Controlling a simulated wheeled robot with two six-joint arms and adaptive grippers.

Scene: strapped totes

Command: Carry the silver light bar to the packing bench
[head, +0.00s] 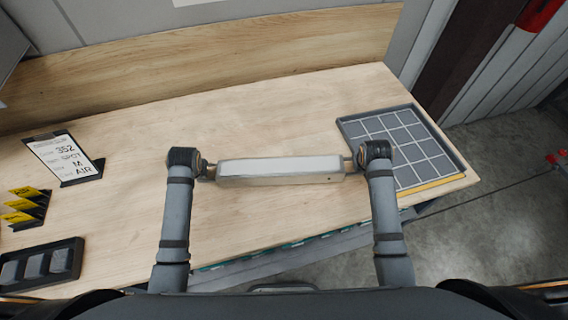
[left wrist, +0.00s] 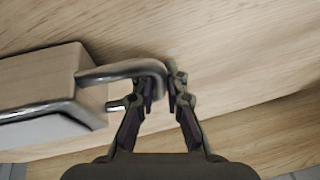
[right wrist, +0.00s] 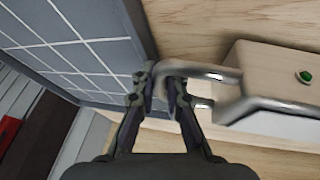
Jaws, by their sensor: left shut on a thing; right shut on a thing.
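The silver light bar (head: 280,170) is a long box with a metal loop handle at each end. It is level, over the wooden packing bench (head: 250,120); I cannot tell whether it touches the top. My left gripper (head: 207,170) is shut on its left handle; this shows in the left wrist view, with the handle (left wrist: 125,72) between the fingers. My right gripper (head: 350,165) is shut on its right handle, and the right wrist view shows that handle (right wrist: 205,72) between the fingers. A green button (right wrist: 304,76) shows on the bar there.
A grey gridded tray (head: 350,128) lies at the bench's right end, close to my right gripper. A label card (head: 65,157), yellow tags (head: 22,205) and a dark block holder (head: 72,248) stand at the left. Bare wood lies behind the bar. A wall backs the bench.

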